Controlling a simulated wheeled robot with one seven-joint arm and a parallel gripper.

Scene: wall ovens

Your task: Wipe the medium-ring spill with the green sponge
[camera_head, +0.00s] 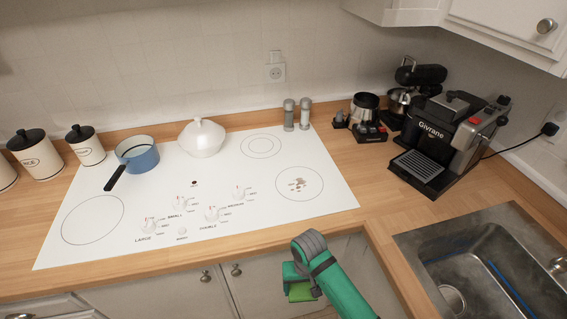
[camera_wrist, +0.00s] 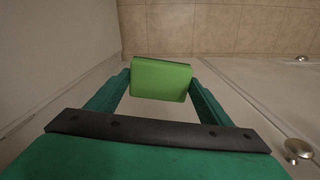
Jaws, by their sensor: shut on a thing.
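The green sponge (camera_wrist: 160,79) sits between the two fingers of my gripper (camera_wrist: 160,88) in the wrist view, and the fingers are shut on it. In the head view my gripper (camera_head: 297,287) is low in front of the counter, before the cabinet doors, with part of the sponge (camera_head: 300,292) showing under it. The spill (camera_head: 298,185) is a few brown patches inside the ring at the right of the white cooktop (camera_head: 110,230). My gripper is apart from the spill, in front of it and lower than the counter top.
A blue pot (camera_head: 142,158), a white lidded dish (camera_head: 201,138) and two shakers (camera_head: 297,114) stand along the cooktop's back. A coffee machine (camera_head: 447,145) is at the right. A sink (camera_head: 480,255) lies front right. The counter's front edge (camera_head: 330,225) lies between my gripper and the cooktop.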

